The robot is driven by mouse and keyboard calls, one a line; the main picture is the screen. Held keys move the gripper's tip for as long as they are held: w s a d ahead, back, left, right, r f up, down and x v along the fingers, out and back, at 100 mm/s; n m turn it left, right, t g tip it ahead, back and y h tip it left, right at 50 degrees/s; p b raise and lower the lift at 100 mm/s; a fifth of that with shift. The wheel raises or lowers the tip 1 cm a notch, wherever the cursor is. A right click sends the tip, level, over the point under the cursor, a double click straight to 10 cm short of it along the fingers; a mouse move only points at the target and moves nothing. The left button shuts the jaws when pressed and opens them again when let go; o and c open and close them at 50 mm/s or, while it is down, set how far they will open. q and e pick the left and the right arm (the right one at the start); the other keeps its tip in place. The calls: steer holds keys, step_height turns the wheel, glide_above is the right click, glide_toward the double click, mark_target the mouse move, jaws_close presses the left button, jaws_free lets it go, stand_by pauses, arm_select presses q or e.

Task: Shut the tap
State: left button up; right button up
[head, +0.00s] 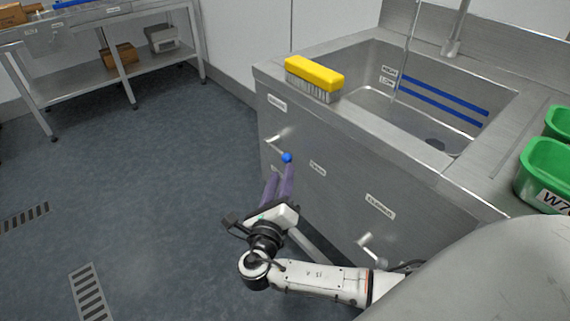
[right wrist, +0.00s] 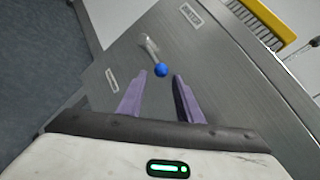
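The tap's lever (head: 277,142) sticks out of the sink's steel front panel below a label that reads "WATER" in the right wrist view. Its blue ball end (head: 287,157) also shows in the right wrist view (right wrist: 161,70). A thin, pale streak that looks like running water (head: 408,55) drops into the basin. My right gripper (head: 281,172) has purple fingers and is open. In the right wrist view its fingertips (right wrist: 161,79) stand apart, with the ball just beyond and between them; I cannot tell whether they touch it. My left gripper is not in view.
A yellow brush (head: 314,74) lies on the sink's front rim. A second lever (head: 372,243) sits lower right on the panel. Green bins (head: 545,168) stand at the right. A steel rack (head: 90,70) stands back left. The floor (head: 150,180) left of the sink is clear.

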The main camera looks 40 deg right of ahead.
steer(key=x, duration=0.6)
steer(key=shift+b, duration=0.4)
